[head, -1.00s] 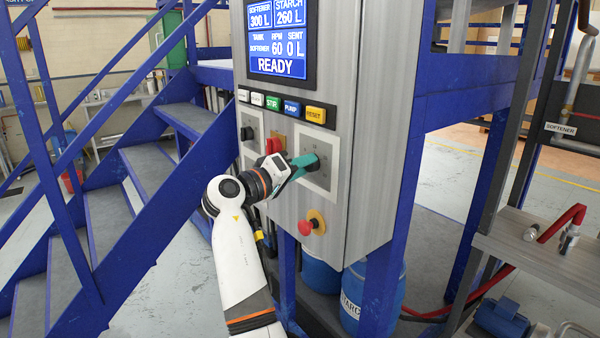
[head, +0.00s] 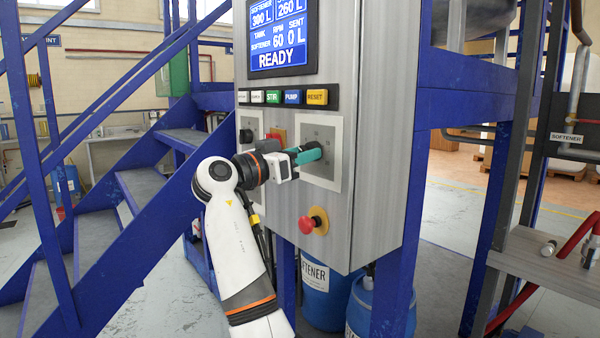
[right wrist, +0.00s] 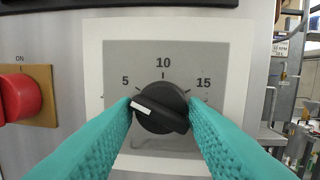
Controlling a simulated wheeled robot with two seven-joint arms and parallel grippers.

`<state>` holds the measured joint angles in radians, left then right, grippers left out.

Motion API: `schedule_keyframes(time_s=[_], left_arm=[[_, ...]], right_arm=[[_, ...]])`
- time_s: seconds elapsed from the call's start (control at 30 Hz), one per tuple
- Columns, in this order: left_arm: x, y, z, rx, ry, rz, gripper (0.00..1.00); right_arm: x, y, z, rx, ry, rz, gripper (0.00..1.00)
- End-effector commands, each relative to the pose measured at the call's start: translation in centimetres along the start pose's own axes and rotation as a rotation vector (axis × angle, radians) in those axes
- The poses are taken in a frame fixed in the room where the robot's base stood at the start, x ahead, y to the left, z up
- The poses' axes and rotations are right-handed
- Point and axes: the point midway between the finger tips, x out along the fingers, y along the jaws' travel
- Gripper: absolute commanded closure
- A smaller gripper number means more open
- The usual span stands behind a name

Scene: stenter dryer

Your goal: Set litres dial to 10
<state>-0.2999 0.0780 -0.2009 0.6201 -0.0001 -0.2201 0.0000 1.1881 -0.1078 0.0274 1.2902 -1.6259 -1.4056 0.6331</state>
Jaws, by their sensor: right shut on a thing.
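The litres dial (right wrist: 160,108) is a round black knob on a grey scale plate (right wrist: 205,60) with a white border; 5, 10 and 15 are readable, with 10 at the top. Its white pointer mark lies at the knob's left, slightly below the 5 mark. My right gripper (head: 314,151) is shut on the dial, with a teal finger on each side of it in the right wrist view (right wrist: 160,112). In the head view the dial is mostly hidden by the fingers. My left gripper is not in view.
A screen (head: 282,38) reads READY and 0 L sent. Below it is a row of buttons (head: 290,97). A red switch (right wrist: 22,95) is left of the dial, and a red mushroom button (head: 310,223) sits below. Blue stairs (head: 150,190) stand at the left.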

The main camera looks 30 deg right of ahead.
Motion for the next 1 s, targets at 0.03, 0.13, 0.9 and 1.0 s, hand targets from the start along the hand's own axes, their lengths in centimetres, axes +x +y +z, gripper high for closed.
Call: schedule_keyframes(time_s=[0.03,0.13,0.9,1.0], left_arm=[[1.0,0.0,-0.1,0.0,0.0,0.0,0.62],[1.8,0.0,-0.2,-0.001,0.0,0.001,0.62],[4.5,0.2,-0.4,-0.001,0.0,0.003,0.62],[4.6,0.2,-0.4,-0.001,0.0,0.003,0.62]], right_arm=[[0.1,-0.1,-0.4,0.048,-0.004,-0.008,0.84],[0.1,0.0,-0.3,0.14,-0.01,-0.017,0.84],[0.2,0.3,-0.1,0.848,-0.057,-0.089,0.84],[0.2,0.3,-0.1,0.923,-0.061,-0.097,0.84]])
